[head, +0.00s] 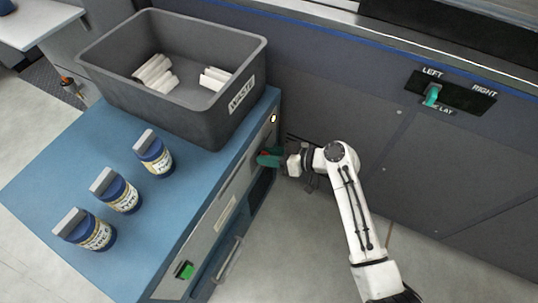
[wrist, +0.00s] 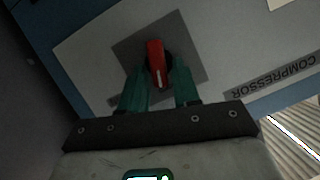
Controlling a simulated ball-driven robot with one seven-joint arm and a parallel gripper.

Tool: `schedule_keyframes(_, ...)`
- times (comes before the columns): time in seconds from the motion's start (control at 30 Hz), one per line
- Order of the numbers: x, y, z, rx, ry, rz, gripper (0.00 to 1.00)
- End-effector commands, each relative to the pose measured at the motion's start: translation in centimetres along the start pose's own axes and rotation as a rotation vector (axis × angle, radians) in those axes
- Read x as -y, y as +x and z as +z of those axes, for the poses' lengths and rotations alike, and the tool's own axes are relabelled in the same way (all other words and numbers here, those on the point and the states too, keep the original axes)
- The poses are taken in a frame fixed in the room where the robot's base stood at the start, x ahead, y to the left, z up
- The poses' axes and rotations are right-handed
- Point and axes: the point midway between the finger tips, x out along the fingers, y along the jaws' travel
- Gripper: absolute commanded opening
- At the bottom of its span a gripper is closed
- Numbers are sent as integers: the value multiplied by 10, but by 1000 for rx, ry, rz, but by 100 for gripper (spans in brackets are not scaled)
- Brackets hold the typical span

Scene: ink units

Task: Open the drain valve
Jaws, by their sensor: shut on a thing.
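A red handle (wrist: 156,62) sits on a dark grey square plate (wrist: 190,35) on the pale front panel of the blue cabinet. No label reading "drain" can be made out. My gripper (wrist: 160,85) has its green fingers on both sides of the red handle and is shut on it. In the head view my gripper (head: 268,159) is at the cabinet's front, near its far end, and a little red shows at the fingers. The fingers hide most of the handle there.
A "COMPRESSOR" label (wrist: 276,78) is beside the plate. A grey waste bin (head: 195,103) with white pieces and several blue jars (head: 121,197) stand on the blue cabinet top (head: 90,160). A green button (head: 184,270) and a drawer handle (head: 229,260) are nearer. A dark wall with a LEFT/RIGHT switch (head: 431,95) stands behind.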

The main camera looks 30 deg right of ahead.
Motion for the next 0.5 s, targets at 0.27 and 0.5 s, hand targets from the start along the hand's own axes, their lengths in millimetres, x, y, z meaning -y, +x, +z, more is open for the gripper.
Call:
schedule_keyframes(0.27,-6,0,0,-1,246,-99,1)
schedule_keyframes(0.5,-10,0,2,-2,457,-188,1)
